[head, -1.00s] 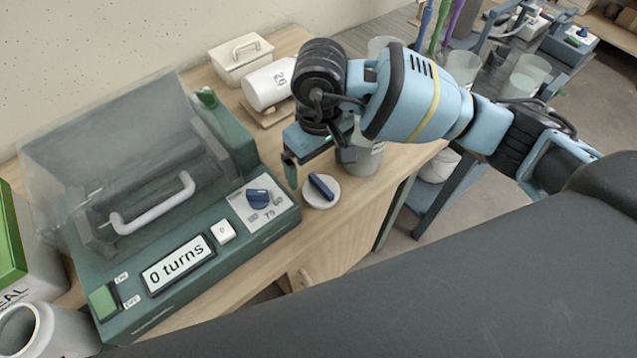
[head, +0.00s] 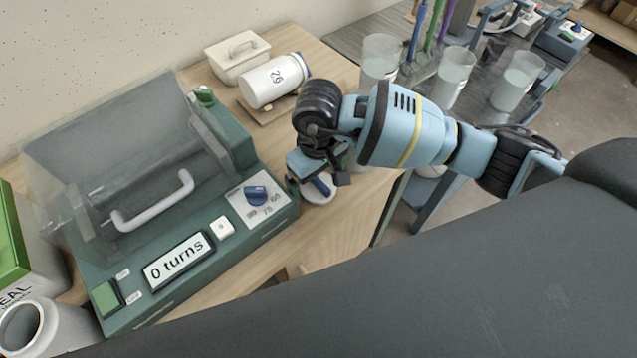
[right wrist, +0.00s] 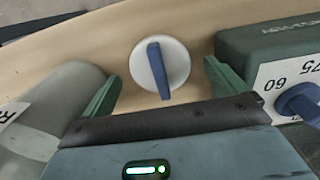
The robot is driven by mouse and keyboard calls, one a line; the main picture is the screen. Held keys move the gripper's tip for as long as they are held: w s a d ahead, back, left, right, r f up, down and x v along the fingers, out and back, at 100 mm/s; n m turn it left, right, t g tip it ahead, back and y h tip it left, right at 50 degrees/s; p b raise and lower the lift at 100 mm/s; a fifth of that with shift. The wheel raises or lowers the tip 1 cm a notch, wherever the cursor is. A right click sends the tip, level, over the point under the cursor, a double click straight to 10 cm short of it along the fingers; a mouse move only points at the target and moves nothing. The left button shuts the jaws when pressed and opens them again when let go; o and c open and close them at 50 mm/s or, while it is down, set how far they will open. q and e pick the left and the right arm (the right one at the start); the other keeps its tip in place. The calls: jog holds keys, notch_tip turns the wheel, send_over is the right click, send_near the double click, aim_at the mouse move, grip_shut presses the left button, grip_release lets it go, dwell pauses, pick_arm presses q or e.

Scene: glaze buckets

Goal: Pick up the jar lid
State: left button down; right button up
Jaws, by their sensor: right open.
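The jar lid (head: 321,187) is a white disc with a raised blue bar handle, lying on the wooden bench right of the green machine. In the head view my right gripper (head: 316,181) is just above it and partly covers it. In the right wrist view the lid (right wrist: 176,62) lies ahead of and between the two green fingers of the open, empty gripper (right wrist: 162,72). The bar runs roughly lengthwise between the fingers, and I see no contact. My left gripper is out of view.
The green machine (head: 240,245) with a "0 turns" display and clear hood stands close left of the lid. A grey labelled jar (right wrist: 50,112) is close on the other side. A white jar marked 26 (head: 272,82) lies on its side behind. The bench edge is near on the right.

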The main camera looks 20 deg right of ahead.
jog(key=shift+f, duration=0.5)
jog(key=c, duration=1.1)
notch_tip(320, 180, up, 10)
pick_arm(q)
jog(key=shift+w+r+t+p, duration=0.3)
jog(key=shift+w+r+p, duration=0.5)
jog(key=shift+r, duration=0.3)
pick_arm(e)
notch_tip(320, 180, up, 6)
send_over(318, 181)
jog(key=shift+d, duration=0.1)
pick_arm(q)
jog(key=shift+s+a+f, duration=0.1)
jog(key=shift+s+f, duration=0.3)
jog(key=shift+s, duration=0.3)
pick_arm(e)
jog(key=s+d+m, duration=0.1)
jog(key=s+d, duration=0.1)
jog(key=s, duration=0.1)
jog(key=s+d+f+m, duration=0.1)
jog(key=s+d, duration=0.2)
jog(key=s+d+f+m, duration=0.1)
jog(key=s+d+m, duration=0.1)
jog(key=s, duration=0.1)
jog(key=shift+d+f, duration=0.1)
jog(key=shift+d, duration=0.25)
